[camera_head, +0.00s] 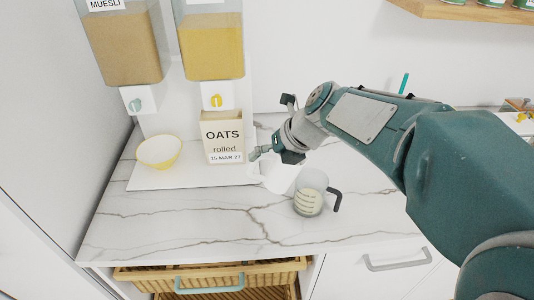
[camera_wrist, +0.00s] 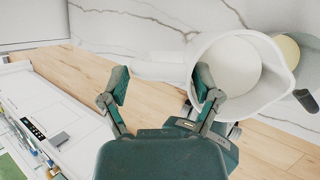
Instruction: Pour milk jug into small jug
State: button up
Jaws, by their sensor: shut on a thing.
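The white milk jug (camera_head: 281,178) is held just above the counter, its body leaning right toward the glass jug. In the wrist view I look into its wide mouth (camera_wrist: 232,66); white inside, so I cannot tell milk from wall. My gripper (camera_head: 262,154) is shut on its pale handle at the left side; the fingers also show in the wrist view (camera_wrist: 160,84). The small jug (camera_head: 309,194) is clear glass with a dark handle and stands upright on the counter, with cream-coloured liquid inside. In the wrist view it is partly hidden behind the milk jug (camera_wrist: 290,50).
A box of oats (camera_head: 223,136) and a yellow bowl (camera_head: 159,151) stand on a white board at the left, under two dispensers (camera_head: 212,46). The marbled counter (camera_head: 180,228) is clear in front. A drawer (camera_head: 212,275) below is partly open.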

jog(key=shift+d+f, duration=0.2)
jog(key=shift+w+d+f+y, duration=0.1)
jog(key=shift+d+f+y, duration=0.05)
jog(key=shift+f+y, duration=0.7)
jog(key=shift+d+r+m+y, duration=0.6)
jog(key=shift+d+r+y, duration=0.15)
jog(key=shift+y, duration=0.6)
dwell(0.7)
jog(key=shift+w+d+r+m+y, duration=0.15)
jog(key=shift+d+r+y, duration=0.25)
jog(key=shift+y, duration=0.25)
jog(key=shift+w+d+r+m+y, duration=0.15)
jog(key=shift+d+r+y, duration=0.1)
jog(key=shift+d+y, duration=0.35)
dwell(3.7)
